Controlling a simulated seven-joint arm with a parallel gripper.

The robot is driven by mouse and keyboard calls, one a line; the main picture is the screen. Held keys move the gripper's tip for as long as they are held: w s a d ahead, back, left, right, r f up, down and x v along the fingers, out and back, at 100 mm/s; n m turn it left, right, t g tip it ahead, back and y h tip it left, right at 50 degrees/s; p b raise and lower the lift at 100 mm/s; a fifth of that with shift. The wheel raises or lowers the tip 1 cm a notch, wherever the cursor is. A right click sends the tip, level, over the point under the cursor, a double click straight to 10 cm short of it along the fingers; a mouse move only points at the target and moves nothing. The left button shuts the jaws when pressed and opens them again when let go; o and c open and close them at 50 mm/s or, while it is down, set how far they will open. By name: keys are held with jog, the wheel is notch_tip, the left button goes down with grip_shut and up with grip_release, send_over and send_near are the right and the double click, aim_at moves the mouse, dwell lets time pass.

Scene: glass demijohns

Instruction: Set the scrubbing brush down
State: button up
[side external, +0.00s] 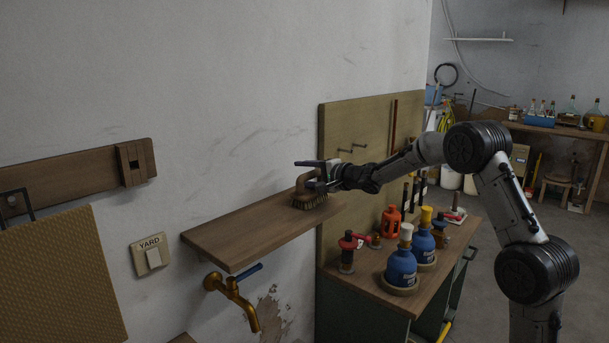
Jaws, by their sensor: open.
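The scrubbing brush (309,201) has a curved brown body with dark bristles pointing down. It is at the right end of a wooden wall shelf (238,240), and its bristles appear to rest on the board. My gripper (312,174) reaches in from the right at the brush's upper part. Its jaws are open, one finger above and one lower, around or beside the brush's handle; I cannot tell whether either touches it. The brush's right side is partly hidden by the gripper.
A brass tap (234,297) with a blue lever sits below the shelf. A workbench (440,262) under my arm holds blue bottles (402,268), an orange lantern-like item (391,221) and red-handled tools. A pegboard (355,125) stands behind. The shelf's left part is bare.

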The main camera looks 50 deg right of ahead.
jog(key=shift+s+r, duration=0.1)
jog(key=shift+r, duration=0.05)
jog(key=s+a+r+n+g+h, duration=0.1)
jog(key=s+a+r+n, duration=0.1)
jog(key=s, duration=0.7)
jog(key=s+a+r+n+g+h, duration=0.1)
jog(key=s+a+r+h, duration=0.1)
jog(key=s, duration=0.6)
jog(key=s+a+f+n+g+y, duration=0.1)
jog(key=s+a+f+n+g, duration=0.1)
jog(key=s+a+n, duration=0.3)
jog(key=s+a+f+n+g+y, duration=0.1)
jog(key=s+a+f+n+g, duration=0.2)
jog(key=s, duration=1)
jog(key=s+a+f+n+g+y, duration=0.2)
jog(key=s+a+f+n+g, duration=0.1)
jog(key=s+a+f+n, duration=0.2)
jog(key=s+a+n, duration=0.2)
jog(key=s+a, duration=0.1)
jog(key=s, duration=0.1)
jog(key=shift+s+a+f+n, duration=0.2)
jog(key=shift+s+f+n, duration=0.05)
jog(key=shift+n, duration=0.05)
